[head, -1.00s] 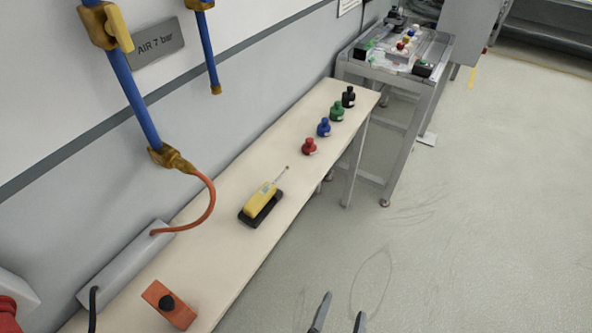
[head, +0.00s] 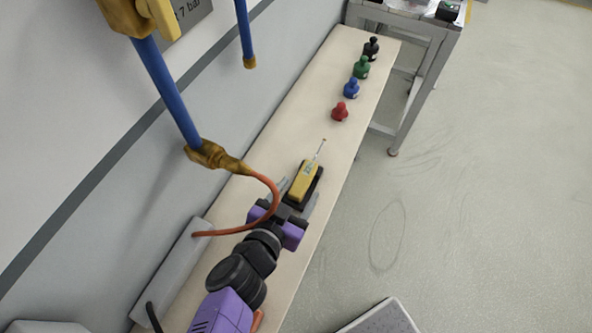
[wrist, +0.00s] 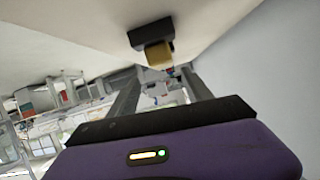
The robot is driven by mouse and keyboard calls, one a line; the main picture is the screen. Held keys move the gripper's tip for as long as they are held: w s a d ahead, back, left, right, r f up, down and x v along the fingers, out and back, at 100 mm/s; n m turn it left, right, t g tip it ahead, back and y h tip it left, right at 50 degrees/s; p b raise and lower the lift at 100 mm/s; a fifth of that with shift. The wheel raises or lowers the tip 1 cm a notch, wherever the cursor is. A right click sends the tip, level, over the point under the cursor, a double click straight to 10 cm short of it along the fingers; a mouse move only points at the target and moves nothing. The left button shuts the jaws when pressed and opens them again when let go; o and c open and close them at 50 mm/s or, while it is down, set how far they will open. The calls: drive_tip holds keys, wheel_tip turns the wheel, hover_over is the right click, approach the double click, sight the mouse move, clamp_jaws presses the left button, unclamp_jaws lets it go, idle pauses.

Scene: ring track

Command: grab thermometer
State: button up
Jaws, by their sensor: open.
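The thermometer (head: 303,180) is yellow with a thin metal probe pointing away from me. It rests on a black holder (head: 317,187) on the narrow bench. My gripper (head: 296,193) is just behind its near end, with one finger showing on each side of it in the head view. In the wrist view the yellow thermometer (wrist: 158,56) and black holder (wrist: 152,33) appear ahead, between and beyond the two fingers of my gripper (wrist: 160,88). The fingers are apart and hold nothing. I cannot tell whether they touch the thermometer.
An orange hose (head: 277,196) curves down from the blue wall pipe close to the left of my wrist. A grey box (head: 187,262) lies along the wall. Red (head: 340,112), blue (head: 351,89), green (head: 361,68) and black (head: 371,49) bottles stand farther along the bench.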

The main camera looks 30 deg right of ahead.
sight(304, 176)
drive_tip(key=shift+w+a+n, duration=0.25)
drive_tip(key=shift+n, duration=0.05)
drive_tip(key=shift+d, duration=0.2)
drive_tip(key=shift+x, duration=0.9)
drive_tip(key=p+x, duration=0.1)
drive_tip(key=x, duration=0.4)
drive_tip(key=shift+w+d+f, duration=0.1)
drive_tip(key=shift+w+f, duration=0.1)
drive_tip(key=shift+w, duration=0.15)
clamp_jaws()
